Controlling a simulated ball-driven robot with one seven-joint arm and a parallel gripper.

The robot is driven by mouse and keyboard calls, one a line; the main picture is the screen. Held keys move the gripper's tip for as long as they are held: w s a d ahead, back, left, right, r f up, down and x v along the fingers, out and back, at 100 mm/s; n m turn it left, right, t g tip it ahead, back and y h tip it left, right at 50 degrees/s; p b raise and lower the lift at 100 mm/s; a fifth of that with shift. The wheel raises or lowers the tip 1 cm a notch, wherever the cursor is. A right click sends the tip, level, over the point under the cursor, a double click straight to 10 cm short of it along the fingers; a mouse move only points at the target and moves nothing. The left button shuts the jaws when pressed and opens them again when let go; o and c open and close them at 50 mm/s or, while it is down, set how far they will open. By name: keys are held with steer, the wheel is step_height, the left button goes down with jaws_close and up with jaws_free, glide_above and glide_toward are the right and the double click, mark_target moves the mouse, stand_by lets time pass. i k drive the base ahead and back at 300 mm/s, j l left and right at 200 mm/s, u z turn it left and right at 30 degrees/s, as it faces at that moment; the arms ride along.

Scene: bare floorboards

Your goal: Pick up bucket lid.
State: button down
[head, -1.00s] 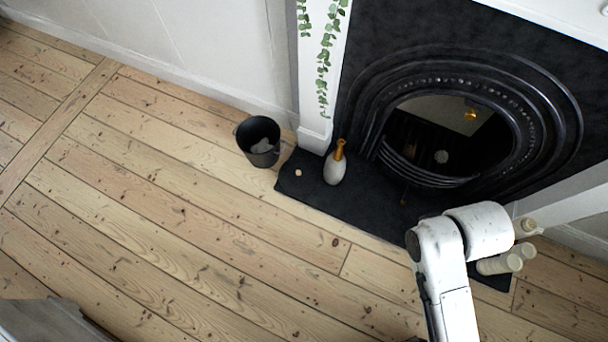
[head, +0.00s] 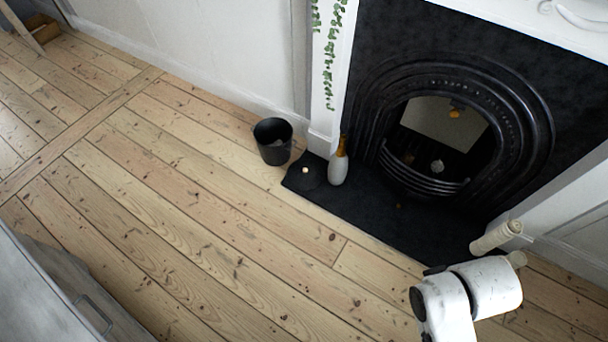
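A dark, round, flat lid (head: 299,180) with a small pale knob (head: 305,170) lies on the left end of the black hearth. It is hard to tell apart from the hearth, as both are nearly black. The dark bucket (head: 272,143) stands upright and open on the floorboards just left of the hearth. Something grey shows inside the bucket. My white arm shows at the bottom right, well apart from the lid and bucket. My gripper is not in view.
A grey-white bottle with a gold neck (head: 338,165) stands beside the lid. The black fireplace (head: 455,120) is behind. A grey cabinet with a handle (head: 60,295) fills the lower left. The floorboards between are clear.

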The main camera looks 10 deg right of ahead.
mark_target(303, 174)
steer(key=i, duration=0.3)
steer(key=i+j+z, duration=0.1)
steer(key=i, duration=0.35)
steer(key=i+j, duration=0.15)
steer(key=i, duration=0.25)
steer(key=i+j+z, duration=0.15)
steer(key=i, duration=0.3)
steer(key=i+j, duration=0.15)
steer(key=j, duration=0.2)
steer(key=i+j, duration=0.1)
steer(key=j, duration=0.25)
steer(key=i+j+z, duration=0.1)
steer(key=j, duration=0.25)
steer(key=i+j, duration=0.15)
steer(key=j, duration=0.25)
